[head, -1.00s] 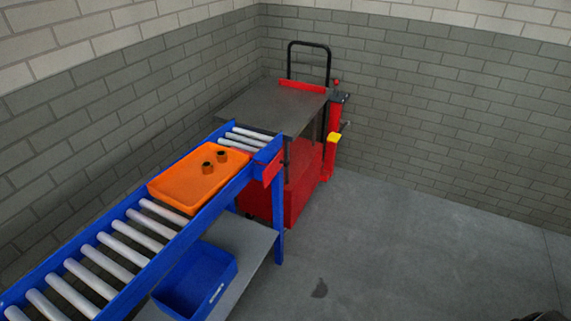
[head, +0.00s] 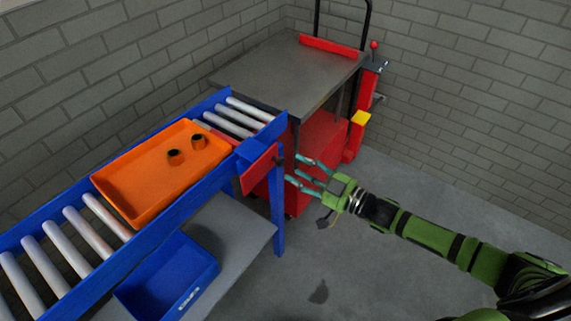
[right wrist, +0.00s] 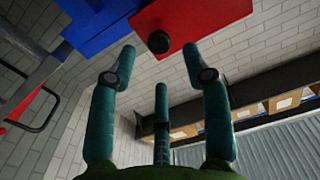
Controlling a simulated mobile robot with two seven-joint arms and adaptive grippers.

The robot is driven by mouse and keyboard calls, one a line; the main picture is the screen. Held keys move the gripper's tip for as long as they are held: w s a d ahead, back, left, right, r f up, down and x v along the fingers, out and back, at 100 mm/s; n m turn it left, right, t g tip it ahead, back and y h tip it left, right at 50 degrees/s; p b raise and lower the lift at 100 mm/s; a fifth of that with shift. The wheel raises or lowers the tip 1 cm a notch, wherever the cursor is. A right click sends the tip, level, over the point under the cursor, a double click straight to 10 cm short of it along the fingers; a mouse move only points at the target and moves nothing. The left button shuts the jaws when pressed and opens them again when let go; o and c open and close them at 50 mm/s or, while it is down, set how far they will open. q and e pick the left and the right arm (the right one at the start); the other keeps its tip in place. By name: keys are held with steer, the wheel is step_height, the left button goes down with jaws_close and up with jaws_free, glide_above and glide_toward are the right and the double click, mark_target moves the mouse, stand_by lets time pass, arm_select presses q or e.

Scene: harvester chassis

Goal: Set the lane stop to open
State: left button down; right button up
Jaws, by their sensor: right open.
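The lane stop shows as a red plate (head: 259,170) with a black knob (head: 278,160) on the outer side of the blue conveyor, near its far end. A red strip (head: 215,133) crosses the lane at the tray's far end. My right gripper (head: 295,170) is open and empty, its fingers pointing at the knob from the right and apart from it. In the right wrist view the knob (right wrist: 158,41) and red plate (right wrist: 200,18) lie beyond the spread fingers (right wrist: 160,65). My left gripper is not in view.
A grey-topped cart (head: 290,65) with a red base stands at the conveyor's far end. A blue bin (head: 185,265) is on the lower shelf (head: 240,240). The floor at right is clear.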

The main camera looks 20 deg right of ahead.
mark_target(283, 162)
steer(key=x, duration=0.4)
steer(key=shift+s+a+r, duration=0.1)
steer(key=shift+a+r, duration=0.05)
steer(key=shift+w+a, duration=0.2)
steer(key=shift+w, duration=0.2)
steer(key=shift+c, duration=0.4)
jaws_close()
steer(key=shift+d+p, duration=0.1)
steer(key=shift+p, duration=0.2)
